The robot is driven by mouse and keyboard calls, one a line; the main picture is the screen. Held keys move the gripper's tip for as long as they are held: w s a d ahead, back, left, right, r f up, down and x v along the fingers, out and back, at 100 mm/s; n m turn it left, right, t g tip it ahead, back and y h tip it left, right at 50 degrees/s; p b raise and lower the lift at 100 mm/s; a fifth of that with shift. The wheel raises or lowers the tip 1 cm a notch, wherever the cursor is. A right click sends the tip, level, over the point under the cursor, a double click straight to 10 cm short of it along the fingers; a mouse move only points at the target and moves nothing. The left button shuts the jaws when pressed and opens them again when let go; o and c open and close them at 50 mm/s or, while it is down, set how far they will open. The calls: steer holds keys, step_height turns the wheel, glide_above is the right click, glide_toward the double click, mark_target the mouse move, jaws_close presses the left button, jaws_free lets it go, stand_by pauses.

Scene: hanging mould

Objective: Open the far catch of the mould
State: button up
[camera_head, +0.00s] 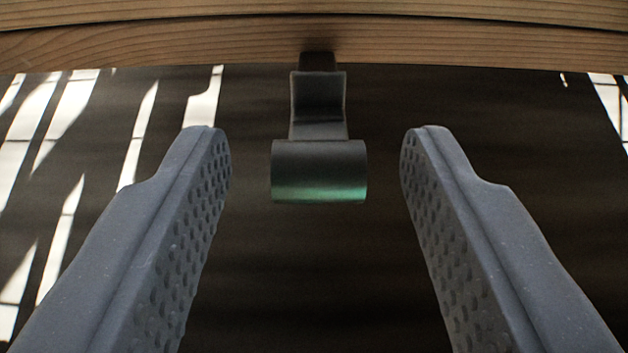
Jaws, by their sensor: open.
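A dark metal catch (319,97) hangs from the underside of the wooden mould (200,46) at the top middle of the view. Its lower end is a dark cylindrical handle (319,171) with a green sheen along its lower edge. My gripper (315,145) is open, with one grey dimpled finger to the left of the handle and one to the right. Neither finger touches the handle, and a gap shows on both sides. How the catch joins the mould is in shadow. I cannot tell from this view whether it is the far catch.
Below and behind the catch is a dark floor (310,270) with bright light patches (62,110) at the left and at the right edge. The wooden edge runs across the whole top of the view. No other object shows around the fingers.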

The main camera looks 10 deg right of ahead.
steer(key=v, duration=1.2)
steer(key=shift+s, duration=0.4)
steer(key=shift+r, duration=0.1)
steer(key=w+a+r+n+t+y, duration=0.1)
steer(key=a+r, duration=0.1)
steer(key=r, duration=0.7)
steer(key=w+a+r+y, duration=0.1)
steer(key=r, duration=0.8)
steer(key=s+d+r, duration=0.2)
steer(key=r, duration=0.5)
steer(key=s+d+r+t, duration=0.1)
steer(key=s+d+r, duration=0.1)
steer(key=r, duration=0.6)
steer(key=s+d+r+t, duration=0.1)
steer(key=s+d+r, duration=0.2)
steer(key=r, duration=0.4)
steer(key=shift+d+r+n+p, duration=0.3)
steer(key=shift+d+n+p, duration=0.1)
steer(key=shift+d, duration=0.2)
